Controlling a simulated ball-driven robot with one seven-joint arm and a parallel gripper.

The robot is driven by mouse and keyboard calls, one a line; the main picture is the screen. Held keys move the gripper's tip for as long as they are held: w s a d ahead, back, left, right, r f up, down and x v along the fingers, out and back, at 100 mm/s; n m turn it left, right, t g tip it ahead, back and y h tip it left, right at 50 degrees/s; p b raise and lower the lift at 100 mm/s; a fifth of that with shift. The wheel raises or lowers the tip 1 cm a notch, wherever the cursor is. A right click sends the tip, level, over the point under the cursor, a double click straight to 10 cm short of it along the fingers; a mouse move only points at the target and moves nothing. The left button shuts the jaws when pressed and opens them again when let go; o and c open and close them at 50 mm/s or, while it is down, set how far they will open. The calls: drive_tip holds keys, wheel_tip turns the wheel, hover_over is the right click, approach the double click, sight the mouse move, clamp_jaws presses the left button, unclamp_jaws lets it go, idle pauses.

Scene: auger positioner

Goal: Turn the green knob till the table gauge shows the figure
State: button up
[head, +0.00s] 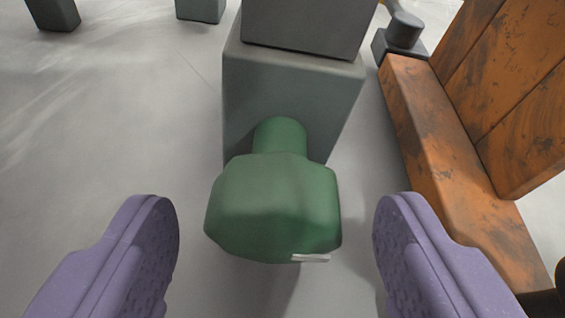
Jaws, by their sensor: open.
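The green knob (272,207) is in the middle of the head view. It is a faceted, rounded block on a short green shaft (280,136) that comes out of a grey box (292,88). A small white mark (311,258) shows at its lower right edge. My gripper (276,225) is open, with one purple finger on each side of the knob. A gap shows between the knob and each finger, so neither looks in contact. I cannot make out the table gauge or any figure in this view.
A rusty orange frame (455,175) with upright panels stands close to the right finger. A dark grey fitting (403,32) is at the top right. Dark blocks (55,14) and (201,9) lie at the top left. The pale grey floor (100,120) at left is clear.

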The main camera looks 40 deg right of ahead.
drive_tip(key=shift+b+x, duration=0.3)
drive_tip(key=shift+x, duration=1.05)
drive_tip(key=shift+c, duration=0.5)
drive_tip(key=c, duration=0.9)
